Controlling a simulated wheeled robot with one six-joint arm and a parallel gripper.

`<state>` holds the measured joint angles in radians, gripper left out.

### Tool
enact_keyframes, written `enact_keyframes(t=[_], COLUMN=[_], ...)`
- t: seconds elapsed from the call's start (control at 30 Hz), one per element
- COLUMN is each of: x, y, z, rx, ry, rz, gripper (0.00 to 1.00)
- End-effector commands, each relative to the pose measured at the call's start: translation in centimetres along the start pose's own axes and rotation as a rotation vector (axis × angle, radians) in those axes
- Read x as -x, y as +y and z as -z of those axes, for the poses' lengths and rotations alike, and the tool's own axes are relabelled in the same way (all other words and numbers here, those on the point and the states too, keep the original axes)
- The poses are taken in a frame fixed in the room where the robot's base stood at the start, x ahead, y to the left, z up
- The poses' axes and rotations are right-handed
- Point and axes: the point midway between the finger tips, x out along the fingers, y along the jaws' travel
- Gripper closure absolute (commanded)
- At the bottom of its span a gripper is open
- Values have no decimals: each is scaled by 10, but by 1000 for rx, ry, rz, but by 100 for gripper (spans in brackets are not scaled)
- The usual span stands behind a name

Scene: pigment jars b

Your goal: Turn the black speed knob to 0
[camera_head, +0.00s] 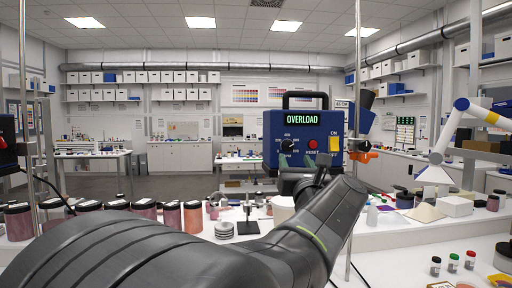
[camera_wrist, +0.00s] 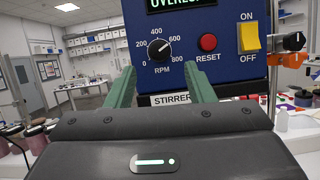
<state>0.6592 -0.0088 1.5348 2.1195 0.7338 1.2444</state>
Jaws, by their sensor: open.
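The black speed knob (camera_wrist: 159,49) is on the front of a blue stirrer box (camera_wrist: 222,62), inside a dial marked 0 to 800 RPM. Its white pointer seems to point up and right, near the 600 side. The knob also shows small in the head view (camera_head: 288,145). My gripper (camera_wrist: 163,82) has its two green fingers apart and empty. In the wrist view the fingers stand below the knob, one to each side, and do not touch it. In the head view my gripper (camera_head: 296,162) is at the lower front of the box.
Right of the knob are a red RESET button (camera_wrist: 208,42) and a yellow ON/OFF switch (camera_wrist: 249,38). The box's display (camera_head: 301,118) reads OVERLOAD. An orange clamp (camera_head: 363,156) sits at its right on a metal rod. Several pigment jars (camera_head: 170,215) stand on the bench at left.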

Motion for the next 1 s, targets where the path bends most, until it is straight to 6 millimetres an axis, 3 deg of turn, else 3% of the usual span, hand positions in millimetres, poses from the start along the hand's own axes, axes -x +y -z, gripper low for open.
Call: enact_keyframes(t=[0.1,0.3,0.73,0.93,1.0], x=[-26,-52,-60,-60,-60], y=[0,1,0,0,0], z=[-1,-1,0,0,0], rx=[-2,-1,0,0,0], ry=[2,0,0,0,0], rz=[-2,-2,0,0,0], gripper=[51,51,51,91,96])
